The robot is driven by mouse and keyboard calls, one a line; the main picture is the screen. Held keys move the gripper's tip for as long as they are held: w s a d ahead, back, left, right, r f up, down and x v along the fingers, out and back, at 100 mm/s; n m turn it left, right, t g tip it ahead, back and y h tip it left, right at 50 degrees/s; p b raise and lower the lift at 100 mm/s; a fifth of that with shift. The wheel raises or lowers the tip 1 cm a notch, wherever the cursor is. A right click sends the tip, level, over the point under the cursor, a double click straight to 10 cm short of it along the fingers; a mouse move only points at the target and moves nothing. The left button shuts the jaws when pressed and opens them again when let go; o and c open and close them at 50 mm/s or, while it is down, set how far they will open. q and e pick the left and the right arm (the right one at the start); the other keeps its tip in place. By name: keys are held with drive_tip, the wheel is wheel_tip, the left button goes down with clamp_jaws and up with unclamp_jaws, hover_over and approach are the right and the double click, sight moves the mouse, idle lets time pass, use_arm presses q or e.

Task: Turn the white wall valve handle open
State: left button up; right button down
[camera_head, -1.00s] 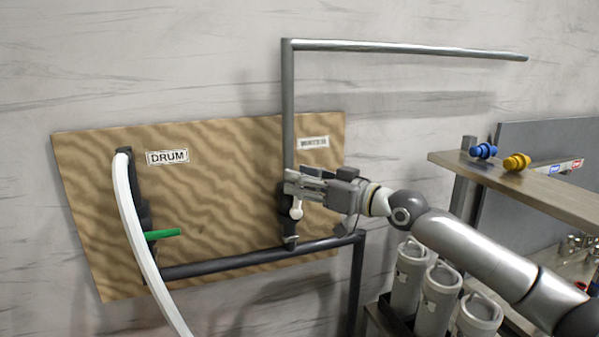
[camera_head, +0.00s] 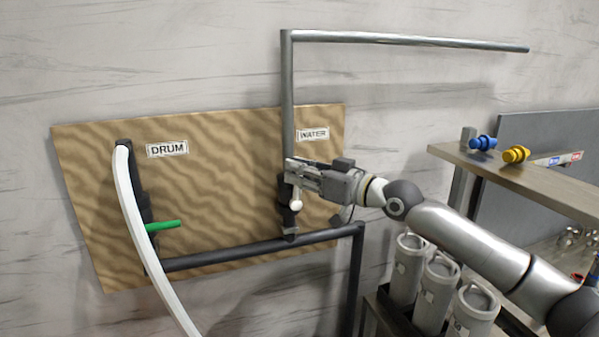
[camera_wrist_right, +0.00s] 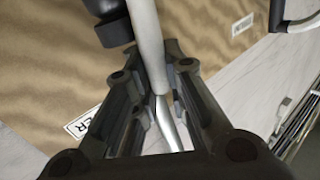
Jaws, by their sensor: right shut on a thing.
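The white valve handle (camera_head: 296,204) is on the WATER pipe on the wooden board, its rounded end showing just below my right gripper (camera_head: 291,172). The gripper reaches the pipe from the right and hides the rest of the handle. In the right wrist view, the pale handle (camera_wrist_right: 147,45) runs down between the fingers of my right gripper (camera_wrist_right: 158,72), which is shut on it. The dark valve body (camera_wrist_right: 112,30) is close beside it. My left gripper is out of view.
The board (camera_head: 215,210) also bears the DRUM line with a green handle (camera_head: 165,226) and a white hose (camera_head: 135,215). A wooden shelf (camera_head: 560,195) with blue and yellow fittings and several grey canisters (camera_head: 440,290) stand at the right, near my right arm.

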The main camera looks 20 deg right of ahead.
drive_tip(key=shift+a+r+n+p, duration=0.2)
drive_tip(key=shift+a+n+p, duration=0.1)
drive_tip(key=shift+p, duration=0.25)
drive_tip(key=shift+a+g, duration=0.15)
drive_tip(key=shift+g, duration=0.15)
drive_tip(key=shift+f+n, duration=0.15)
drive_tip(key=shift+n, duration=0.15)
drive_tip(key=c, duration=1.5)
unclamp_jaws()
drive_tip(key=shift+o, duration=0.3)
